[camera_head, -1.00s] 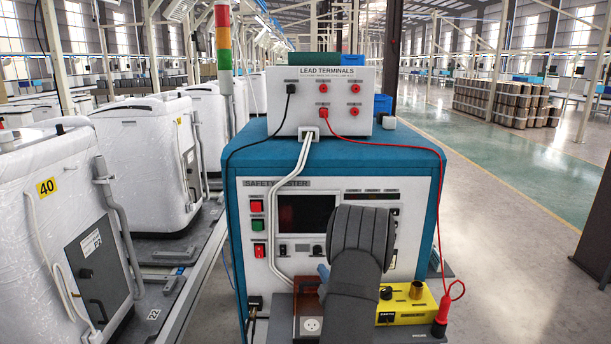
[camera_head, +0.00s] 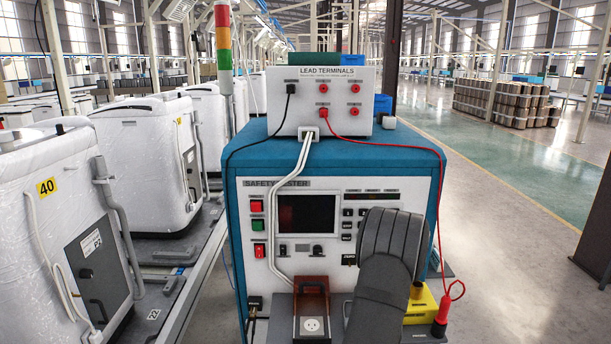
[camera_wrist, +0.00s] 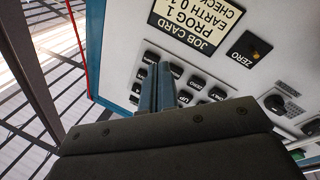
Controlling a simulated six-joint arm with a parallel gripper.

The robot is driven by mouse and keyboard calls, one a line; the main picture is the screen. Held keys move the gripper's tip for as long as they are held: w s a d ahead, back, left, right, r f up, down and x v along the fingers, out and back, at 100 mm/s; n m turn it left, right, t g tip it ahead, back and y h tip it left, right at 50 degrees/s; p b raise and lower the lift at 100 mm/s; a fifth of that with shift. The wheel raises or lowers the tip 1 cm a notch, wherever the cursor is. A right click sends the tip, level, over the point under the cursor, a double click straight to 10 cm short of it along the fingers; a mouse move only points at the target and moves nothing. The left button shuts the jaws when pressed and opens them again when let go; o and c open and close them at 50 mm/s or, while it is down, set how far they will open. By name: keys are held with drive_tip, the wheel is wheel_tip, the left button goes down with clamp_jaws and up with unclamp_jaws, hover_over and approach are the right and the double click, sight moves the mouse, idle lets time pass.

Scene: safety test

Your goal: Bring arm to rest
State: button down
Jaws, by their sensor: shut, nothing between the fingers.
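My arm (camera_head: 385,255) stands in front of the right side of the safety tester (camera_head: 228,200) in the head view, and it hides my gripper there. In the wrist view my gripper (camera_wrist: 157,72) is shut and empty, its two blue-grey fingers side by side. They point at the tester's panel, over a keypad of black buttons (camera_wrist: 190,82). Whether the tips touch the panel I cannot tell.
A socket box (camera_head: 312,326) with a raised brown lid stands at the tester's front. A yellow box (camera_head: 421,306) and a red probe (camera_head: 440,325) with a red lead are close to my arm's right. The lead terminals box (camera_head: 325,100) sits on top. Open floor lies farther right.

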sight(447, 296)
drive_tip(key=s+d+m+g+h, duration=0.2)
drive_tip(key=d+m, duration=0.2)
drive_tip(key=d, duration=0.1)
drive_tip(key=s+d+f+m+g+h, duration=0.1)
drive_tip(key=s+d+m+h, duration=0.2)
drive_tip(key=d+m, duration=0.1)
drive_tip(key=s+d+m+g+h, duration=0.2)
drive_tip(key=d+m, duration=0.3)
drive_tip(key=d, duration=0.1)
drive_tip(key=shift+s+d+f+g+h, duration=0.2)
drive_tip(key=shift+d+g+h, duration=0.1)
drive_tip(key=shift+d, duration=0.1)
drive_tip(key=shift+s+d+f, duration=0.1)
drive_tip(key=shift+d+f, duration=0.05)
drive_tip(key=shift+f, duration=0.45)
drive_tip(key=shift+r, duration=0.55)
drive_tip(key=w+a+n+t+y, duration=0.3)
drive_tip(key=w+a+n+y, duration=0.1)
drive_tip(key=a+n, duration=0.3)
drive_tip(key=w+a+r+n+t+y, duration=0.1)
drive_tip(key=w+a+n+t+y, duration=0.2)
drive_tip(key=a+n, duration=0.4)
drive_tip(key=w+a+y, duration=0.1)
drive_tip(key=a, duration=0.3)
drive_tip(key=shift+a+r+n+y, duration=0.15)
drive_tip(key=shift+r+n+y, duration=0.1)
drive_tip(key=shift+n+y, duration=0.15)
